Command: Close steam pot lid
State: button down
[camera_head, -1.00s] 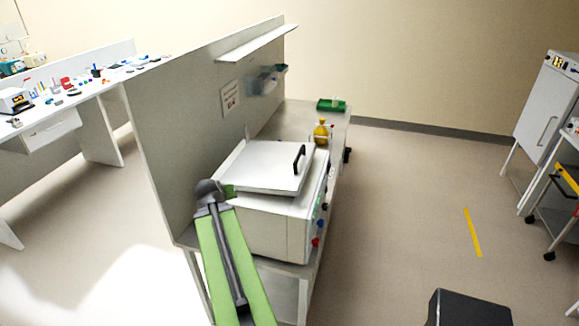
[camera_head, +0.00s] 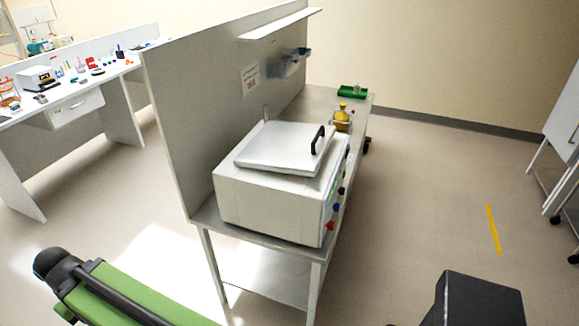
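The steam pot (camera_head: 268,208) is a white box-shaped unit on a bench against a grey partition. Its flat pale lid (camera_head: 278,146) lies low over the top, nearly level. A black handle (camera_head: 318,140) stands on the lid's right edge. I cannot tell whether the lid is fully seated. My green arm reaches in from the bottom left, with its dark joint in front of the bench and well apart from the pot. My gripper is not in view.
The pot's bench (camera_head: 284,238) also holds a yellow flask (camera_head: 342,122) and a green tray (camera_head: 352,92) farther back. A cluttered white bench (camera_head: 75,100) stands at left. The floor right of the pot is open.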

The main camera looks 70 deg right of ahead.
aim_at(286, 147)
jog(key=u, duration=1.35)
jog(key=k, duration=1.15)
jog(key=u, duration=0.55)
jog(key=i, duration=1)
jog(key=u, duration=0.1)
